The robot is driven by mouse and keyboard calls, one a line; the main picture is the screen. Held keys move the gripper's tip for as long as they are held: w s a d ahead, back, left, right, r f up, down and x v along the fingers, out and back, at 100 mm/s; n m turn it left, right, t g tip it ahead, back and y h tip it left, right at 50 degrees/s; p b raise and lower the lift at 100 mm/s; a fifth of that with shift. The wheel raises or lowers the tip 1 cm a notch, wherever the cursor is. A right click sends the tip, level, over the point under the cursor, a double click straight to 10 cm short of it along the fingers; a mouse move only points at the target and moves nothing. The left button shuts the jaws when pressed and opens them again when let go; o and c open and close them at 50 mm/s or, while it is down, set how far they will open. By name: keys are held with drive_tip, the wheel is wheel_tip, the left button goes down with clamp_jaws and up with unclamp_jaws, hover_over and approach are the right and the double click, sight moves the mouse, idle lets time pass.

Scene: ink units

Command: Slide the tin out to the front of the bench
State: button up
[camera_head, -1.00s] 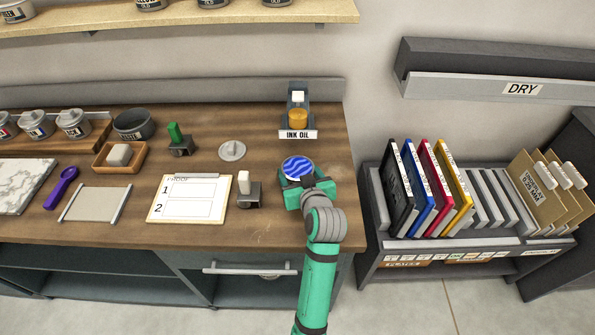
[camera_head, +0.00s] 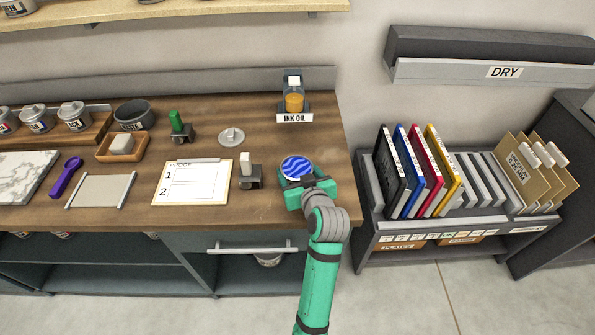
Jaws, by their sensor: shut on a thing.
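The tin (camera_head: 295,166) shows a round top with blue and white waves, near the right end of the wooden bench (camera_head: 215,210). My gripper (camera_head: 299,181) is at its front side, shut on it, with the jaws low around its body. The tin looks upright and at bench-top height; whether its base touches the wood is hidden by the gripper. Bare bench top lies between it and the front edge.
A small white-topped stamp (camera_head: 250,175) stands close left of the tin, beside the proof board (camera_head: 194,182). The ink oil stand (camera_head: 294,100) is behind. A drawer handle (camera_head: 250,248) juts below the front edge. The plate rack (camera_head: 440,225) stands right.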

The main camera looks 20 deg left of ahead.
drive_tip(key=shift+a, duration=0.1)
drive_tip(key=o, duration=1.5)
drive_tip(key=shift+o, duration=0.2)
drive_tip(key=shift+a, duration=0.1)
drive_tip(key=shift+s, duration=0.1)
drive_tip(key=v, duration=1)
drive_tip(key=shift+s+d+r, duration=0.1)
drive_tip(key=shift+s+d, duration=0.15)
drive_tip(key=shift+d, duration=0.05)
